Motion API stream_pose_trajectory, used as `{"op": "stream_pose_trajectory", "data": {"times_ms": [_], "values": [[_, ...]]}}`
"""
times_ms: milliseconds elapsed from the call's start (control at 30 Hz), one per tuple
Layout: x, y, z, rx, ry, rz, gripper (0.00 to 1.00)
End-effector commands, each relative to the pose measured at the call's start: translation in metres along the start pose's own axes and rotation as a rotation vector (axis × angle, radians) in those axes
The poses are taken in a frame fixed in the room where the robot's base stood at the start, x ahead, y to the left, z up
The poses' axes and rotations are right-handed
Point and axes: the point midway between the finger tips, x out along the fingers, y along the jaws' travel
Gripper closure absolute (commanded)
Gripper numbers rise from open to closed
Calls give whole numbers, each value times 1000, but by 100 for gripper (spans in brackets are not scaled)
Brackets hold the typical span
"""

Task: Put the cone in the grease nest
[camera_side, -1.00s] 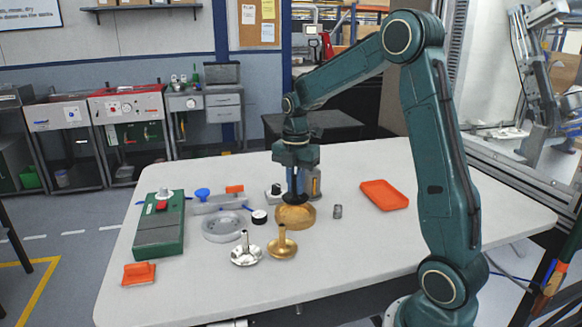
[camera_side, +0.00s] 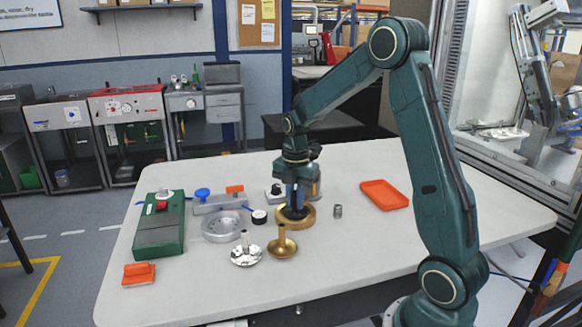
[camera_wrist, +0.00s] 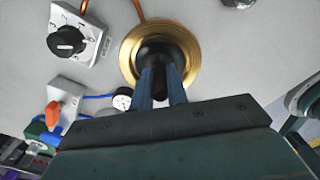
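A dark, flared, cone-like part (camera_wrist: 158,52) with a stem sits within a round brass nest (camera_wrist: 128,55) in the wrist view. In the side view the brass nest (camera_side: 308,223) stands mid-table, with the dark part (camera_side: 284,212) low in its opening. My gripper (camera_wrist: 161,86) points down over the nest, its blue fingers either side of the dark stem. It also shows in the side view (camera_side: 294,205). Whether the part touches the nest floor is hidden. A silver stemmed part (camera_side: 246,254) and a gold stemmed part (camera_side: 282,246) stand in front.
A grey round fixture (camera_side: 222,229) is left of the nest, with a small black-and-white gauge (camera_side: 259,216) between. A knob box (camera_wrist: 75,40) is close by. A green box (camera_side: 160,225), orange tray (camera_side: 384,195) and small metal cylinder (camera_side: 337,211) stand around.

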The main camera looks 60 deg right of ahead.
Motion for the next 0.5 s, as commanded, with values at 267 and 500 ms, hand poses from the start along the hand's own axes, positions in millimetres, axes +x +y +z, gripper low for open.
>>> {"op": "stream_pose_trajectory", "data": {"times_ms": [267,500], "values": [[0,0,0,0,0,-1,64],[-3,0,0,0,0,0,64]]}}
